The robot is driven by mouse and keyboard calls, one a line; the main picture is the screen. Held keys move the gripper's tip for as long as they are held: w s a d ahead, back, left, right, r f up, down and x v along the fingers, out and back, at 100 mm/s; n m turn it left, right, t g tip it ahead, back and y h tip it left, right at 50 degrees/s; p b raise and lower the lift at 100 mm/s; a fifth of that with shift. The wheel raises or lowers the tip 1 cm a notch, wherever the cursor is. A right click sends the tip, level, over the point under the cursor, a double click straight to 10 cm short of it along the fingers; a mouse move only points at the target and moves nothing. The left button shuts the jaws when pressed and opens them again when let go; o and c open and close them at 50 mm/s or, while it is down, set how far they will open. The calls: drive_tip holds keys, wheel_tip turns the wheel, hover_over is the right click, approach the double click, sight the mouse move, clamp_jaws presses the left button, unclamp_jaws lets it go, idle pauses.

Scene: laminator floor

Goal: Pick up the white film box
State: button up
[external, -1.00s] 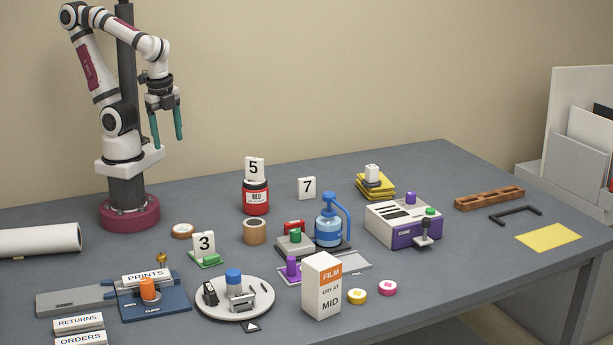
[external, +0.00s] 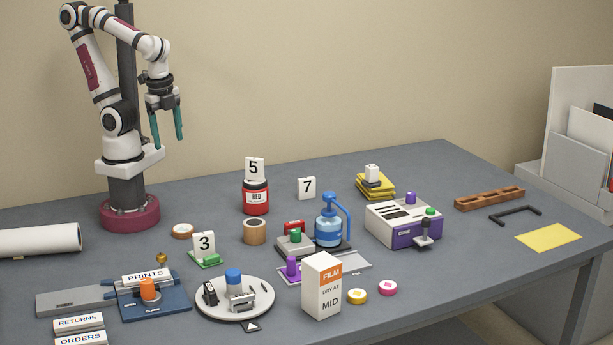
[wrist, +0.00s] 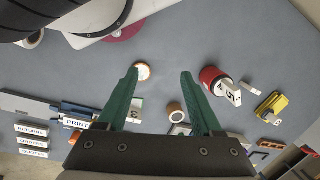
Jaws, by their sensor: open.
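The white film box (external: 321,287) stands upright near the front middle of the table. The wrist view shows the same open fingers (wrist: 160,75) over the table. The film box cannot be made out in the wrist view.
Close around the box are a round white tray (external: 235,310), yellow and pink rolls (external: 387,288) and a purple-handled plate (external: 350,263). A blue pump bottle (external: 329,230) and a white-purple laminator (external: 403,222) stand behind.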

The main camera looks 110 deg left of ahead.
drive_tip(key=o, duration=0.5)
drive_tip(key=w+f+t, duration=0.2)
drive_tip(key=w+t, duration=0.2)
drive_tip(key=w, duration=1.2)
drive_tip(key=t+h, duration=0.8)
drive_tip(key=h, duration=0.1)
approach(330, 276)
drive_tip(key=w+d+f, duration=0.1)
drive_tip(key=w+d, duration=0.1)
drive_tip(key=w, duration=0.1)
drive_tip(key=shift+f+m, duration=0.4)
drive_tip(key=x, duration=0.6)
drive_tip(key=shift+r, duration=0.2)
